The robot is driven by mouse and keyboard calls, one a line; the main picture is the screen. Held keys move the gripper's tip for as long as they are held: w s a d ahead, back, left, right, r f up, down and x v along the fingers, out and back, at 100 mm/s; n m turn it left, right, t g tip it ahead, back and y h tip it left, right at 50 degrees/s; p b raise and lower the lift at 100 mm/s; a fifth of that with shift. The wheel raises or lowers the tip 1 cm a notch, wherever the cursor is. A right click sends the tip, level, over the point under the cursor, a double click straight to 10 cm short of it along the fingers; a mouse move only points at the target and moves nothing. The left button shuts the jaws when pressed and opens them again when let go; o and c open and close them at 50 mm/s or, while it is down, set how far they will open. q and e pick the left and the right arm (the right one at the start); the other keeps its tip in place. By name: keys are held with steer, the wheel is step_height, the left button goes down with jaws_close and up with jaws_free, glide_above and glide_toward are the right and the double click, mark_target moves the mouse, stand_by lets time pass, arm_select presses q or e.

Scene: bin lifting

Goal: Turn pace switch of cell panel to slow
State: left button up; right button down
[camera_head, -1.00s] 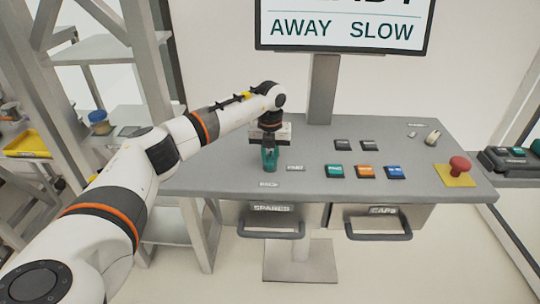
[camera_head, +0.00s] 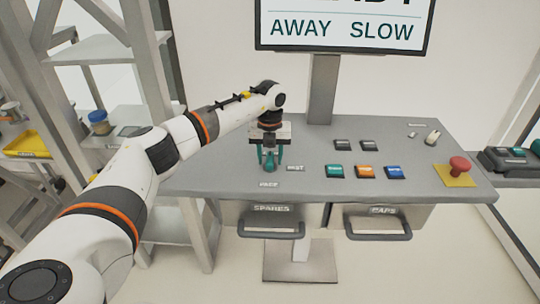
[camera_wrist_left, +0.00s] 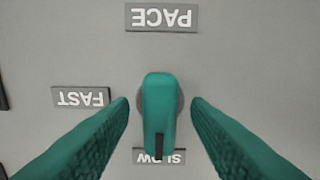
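The pace switch (camera_wrist_left: 160,108) is a teal knob on the grey panel (camera_head: 225,170). In the left wrist view its dark pointer line points at the SLOW label (camera_wrist_left: 172,156), which the knob partly covers. The FAST label (camera_wrist_left: 81,97) lies to its left and the PACE label (camera_wrist_left: 161,17) above it. My left gripper (camera_head: 270,160) is over the switch, pointing down. Its teal fingers are open, one on each side of the knob, with gaps showing on both sides. My right gripper is not in view.
The screen (camera_head: 342,30) reads AWAY SLOW. Teal, orange (camera_head: 365,172) and blue buttons, with two dark ones behind, sit right of the gripper. A red mushroom button (camera_head: 459,165) stands at the panel's right.

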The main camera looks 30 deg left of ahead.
mark_target(270, 158)
arm_select(q)
step_height(270, 158, up, 12)
steer(key=b, duration=0.3)
stand_by(0.6)
